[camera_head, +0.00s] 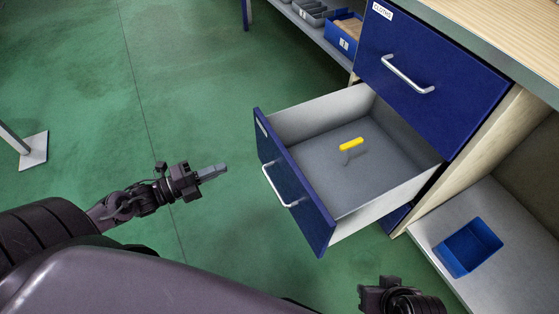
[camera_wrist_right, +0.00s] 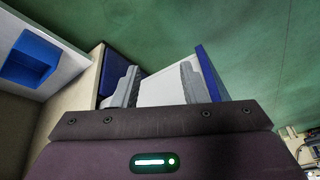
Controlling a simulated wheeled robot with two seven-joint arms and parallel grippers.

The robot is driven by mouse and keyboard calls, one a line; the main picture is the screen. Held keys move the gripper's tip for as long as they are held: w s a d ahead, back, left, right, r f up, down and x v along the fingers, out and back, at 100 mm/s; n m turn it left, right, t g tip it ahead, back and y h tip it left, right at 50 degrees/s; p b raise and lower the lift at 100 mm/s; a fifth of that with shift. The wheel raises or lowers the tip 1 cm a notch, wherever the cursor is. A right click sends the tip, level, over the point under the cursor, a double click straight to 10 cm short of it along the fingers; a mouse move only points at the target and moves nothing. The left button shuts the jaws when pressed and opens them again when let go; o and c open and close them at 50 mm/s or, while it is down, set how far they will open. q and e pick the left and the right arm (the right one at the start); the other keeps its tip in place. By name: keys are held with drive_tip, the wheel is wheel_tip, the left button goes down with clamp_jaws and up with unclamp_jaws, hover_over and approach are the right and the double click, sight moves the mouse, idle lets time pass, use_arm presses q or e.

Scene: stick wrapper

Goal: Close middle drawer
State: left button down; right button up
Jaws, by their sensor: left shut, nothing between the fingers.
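The middle drawer (camera_head: 280,192) has a dark blue front with a silver handle (camera_head: 280,185) and is pulled well out of the cabinet. A yellow-handled tool (camera_head: 351,145) lies inside on the grey drawer bottom. My left gripper (camera_head: 222,169) is shut and empty, left of the drawer front and apart from it. My right arm's end (camera_head: 398,298) shows at the bottom of the head view, with its fingers hidden. In the right wrist view my right gripper (camera_wrist_right: 160,85) is open, and the drawer's pale side (camera_wrist_right: 163,90) and blue front (camera_wrist_right: 210,72) show beyond its fingers.
The closed blue top drawer (camera_head: 425,85) sits above, under a wooden worktop (camera_head: 505,30). A blue bin (camera_head: 468,247) stands on the low shelf at right. A blue box (camera_head: 343,38) and grey trays (camera_head: 310,10) sit on a shelf behind. Green floor at left is mostly clear.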

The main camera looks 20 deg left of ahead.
use_arm(q)
drive_tip(key=b, duration=0.2)
approach(277, 147)
drive_tip(key=x, duration=0.3)
drive_tip(key=b+x, duration=0.1)
drive_tip(key=x, duration=0.2)
drive_tip(key=shift+w+f, duration=0.1)
drive_tip(key=shift+w, duration=0.15)
drive_tip(key=shift+w+d, duration=0.15)
use_arm(e)
drive_tip(key=w+a+r+t+y, duration=0.2)
drive_tip(key=w+a+r+t, duration=0.1)
drive_tip(key=w+a, duration=0.1)
drive_tip(key=shift+w+r+t, duration=0.2)
drive_tip(key=shift+w+t, duration=0.2)
drive_tip(key=shift+w, duration=0.05)
